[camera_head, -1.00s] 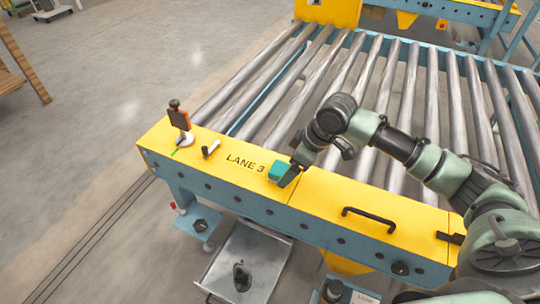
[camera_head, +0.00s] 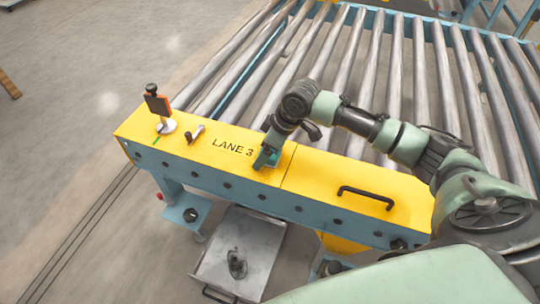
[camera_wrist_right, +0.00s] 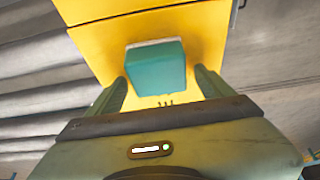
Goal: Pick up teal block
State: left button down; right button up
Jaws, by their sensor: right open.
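The teal block (camera_head: 266,158) sits on the yellow top (camera_head: 318,178) of the conveyor's end beam, just right of the "LANE 3" lettering. My right gripper (camera_head: 268,154) is over it, coming from the right, and partly hides it in the head view. In the right wrist view the teal block (camera_wrist_right: 156,68) lies ahead of and between the two fingers of the right gripper (camera_wrist_right: 164,88). The fingers are open, with a gap on each side of the block's near end. My left gripper is not in view.
A black handle (camera_head: 366,196) is to the right. Metal rollers (camera_head: 345,75) lie behind, and a grey tray (camera_head: 240,253) is below.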

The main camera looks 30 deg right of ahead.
jog(key=shift+r, duration=0.1)
jog(key=c, duration=1.5)
jog(key=shift+c, duration=0.2)
